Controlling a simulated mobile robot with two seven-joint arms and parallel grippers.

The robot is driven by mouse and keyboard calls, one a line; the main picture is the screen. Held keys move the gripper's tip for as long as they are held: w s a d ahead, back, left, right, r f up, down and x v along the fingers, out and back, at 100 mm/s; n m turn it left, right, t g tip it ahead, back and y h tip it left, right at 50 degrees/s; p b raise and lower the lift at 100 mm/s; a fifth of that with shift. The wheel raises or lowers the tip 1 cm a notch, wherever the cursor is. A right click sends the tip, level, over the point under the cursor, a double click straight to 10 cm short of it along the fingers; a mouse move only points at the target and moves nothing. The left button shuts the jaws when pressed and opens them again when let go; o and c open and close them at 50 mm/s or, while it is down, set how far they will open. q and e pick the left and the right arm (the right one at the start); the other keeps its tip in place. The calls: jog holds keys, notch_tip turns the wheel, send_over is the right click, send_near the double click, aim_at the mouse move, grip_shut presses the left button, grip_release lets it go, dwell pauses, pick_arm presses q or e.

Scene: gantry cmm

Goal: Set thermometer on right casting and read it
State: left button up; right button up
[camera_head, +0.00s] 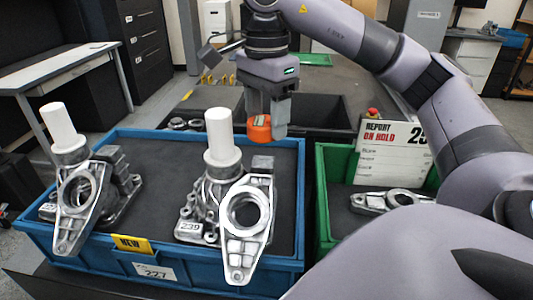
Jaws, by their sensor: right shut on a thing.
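My right gripper (268,118) points down and is shut on a small orange thing (260,128), likely the thermometer. It is held in the air behind and to the right of the right casting (246,212), apart from it. The right casting is silver metal with a ring opening and a white cylinder (221,135) standing up from it. The left casting (78,195) is similar, with its own white cylinder (59,126). Both stand in the blue crate (205,276). The thermometer's reading cannot be made out. My left gripper is not in view.
A green crate (320,205) at the right holds another casting (388,201) and a "REPORT ON HOLD" card (393,153). A dark tray (325,112) with parts lies behind the blue crate. A white-topped desk (52,68) stands at the left.

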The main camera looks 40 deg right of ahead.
aim_at(266, 159)
jog(key=shift+f, duration=0.65)
jog(key=shift+f+b, duration=0.4)
jog(key=shift+f, duration=1.55)
jog(key=shift+f, duration=0.2)
jog(key=o, duration=1.3)
jog(key=shift+r, duration=0.1)
